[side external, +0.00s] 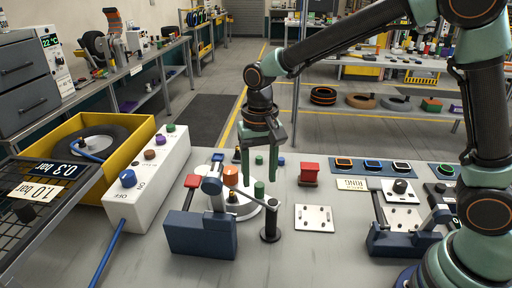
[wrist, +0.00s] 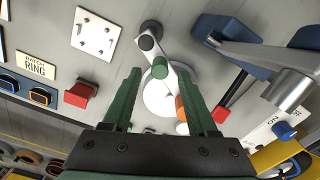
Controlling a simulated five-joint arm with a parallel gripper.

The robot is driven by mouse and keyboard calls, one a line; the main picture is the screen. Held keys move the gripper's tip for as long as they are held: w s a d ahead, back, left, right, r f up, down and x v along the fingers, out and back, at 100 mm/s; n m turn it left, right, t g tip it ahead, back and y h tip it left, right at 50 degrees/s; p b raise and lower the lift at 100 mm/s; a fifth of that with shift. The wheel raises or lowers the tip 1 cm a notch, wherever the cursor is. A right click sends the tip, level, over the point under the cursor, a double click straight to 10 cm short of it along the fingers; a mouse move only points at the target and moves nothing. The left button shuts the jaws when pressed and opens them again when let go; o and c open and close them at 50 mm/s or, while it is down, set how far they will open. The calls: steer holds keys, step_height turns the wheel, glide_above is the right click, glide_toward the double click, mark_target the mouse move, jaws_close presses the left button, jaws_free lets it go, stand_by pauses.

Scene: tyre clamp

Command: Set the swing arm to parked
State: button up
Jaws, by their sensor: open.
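The swing arm (wrist: 172,62) is a pale bar on a dark upright post (side external: 270,222). In the wrist view it reaches from the post's black top over a round white disc (wrist: 158,102). A green cylinder (side external: 259,188) and an orange cylinder (side external: 231,174) stand around the disc in the side view. My gripper (side external: 261,181) points down above this area, its two green fingers apart and nothing seen held between them. In the wrist view my gripper (wrist: 162,74) has its fingertips on either side of the bar. Whether they touch it I cannot tell.
A blue clamp block (side external: 202,234) with a red-ended lever stands left of the disc. A red block (side external: 309,173) and a white plate (side external: 314,218) lie to the right. A white control box (side external: 150,180) is at left, another blue fixture (side external: 400,238) at right.

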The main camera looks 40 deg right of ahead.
mark_target(259, 184)
steer(key=shift+f, duration=1.7)
jaws_close()
